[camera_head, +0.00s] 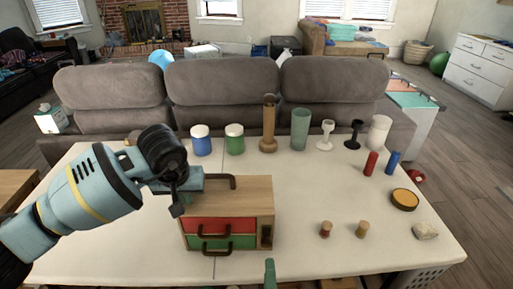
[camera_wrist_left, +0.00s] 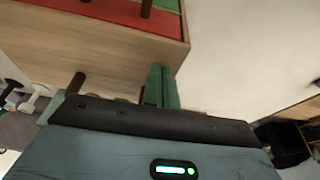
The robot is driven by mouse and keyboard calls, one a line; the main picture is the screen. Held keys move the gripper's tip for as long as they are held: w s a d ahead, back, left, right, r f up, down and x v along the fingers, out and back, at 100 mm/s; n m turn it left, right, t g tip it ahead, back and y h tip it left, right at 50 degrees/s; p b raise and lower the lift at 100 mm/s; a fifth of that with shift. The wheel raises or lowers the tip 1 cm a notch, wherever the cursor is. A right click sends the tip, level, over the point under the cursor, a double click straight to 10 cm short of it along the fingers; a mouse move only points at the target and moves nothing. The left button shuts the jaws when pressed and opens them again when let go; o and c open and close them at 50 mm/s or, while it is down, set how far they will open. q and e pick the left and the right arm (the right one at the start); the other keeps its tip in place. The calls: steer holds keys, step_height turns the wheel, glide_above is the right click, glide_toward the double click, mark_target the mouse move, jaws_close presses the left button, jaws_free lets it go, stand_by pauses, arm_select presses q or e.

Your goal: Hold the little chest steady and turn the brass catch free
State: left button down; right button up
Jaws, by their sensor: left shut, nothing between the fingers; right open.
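The little chest (camera_head: 250,190) stands on the white table, a pale wooden box with a red drawer above a green drawer, both with dark handles. A narrow dark recess (camera_head: 266,236) is at its front right; a small brownish piece inside may be the brass catch, too small to tell. My left gripper (camera_head: 201,184) is at the chest's upper left, fingers shut and empty. In the left wrist view its fingers (camera_wrist_left: 162,86) lie together beside the chest's wooden face (camera_wrist_left: 110,50); contact is unclear. My right gripper (camera_head: 270,274) shows only a green fingertip at the bottom edge, before the chest.
Table between is clear.

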arm_select(q)
steer(key=shift+r+p, duration=0.4)
steer(key=shift+r, duration=0.35)
steer(key=shift+r+p, duration=0.8)
steer(key=shift+r, duration=1.4)
arm_select(e)
steer(key=shift+t, duration=0.4)
steer(key=r, duration=0.2)
steer(key=w+r, duration=0.1)
steer(key=r, duration=0.2)
steer(key=shift+w, duration=0.1)
arm_select(q)
steer(key=shift+f, duration=0.1)
steer(key=v, duration=0.7)
steer(key=shift+r, duration=0.4)
arm_select(e)
steer(key=shift+f, duration=0.1)
arm_select(q)
steer(key=shift+s, duration=0.1)
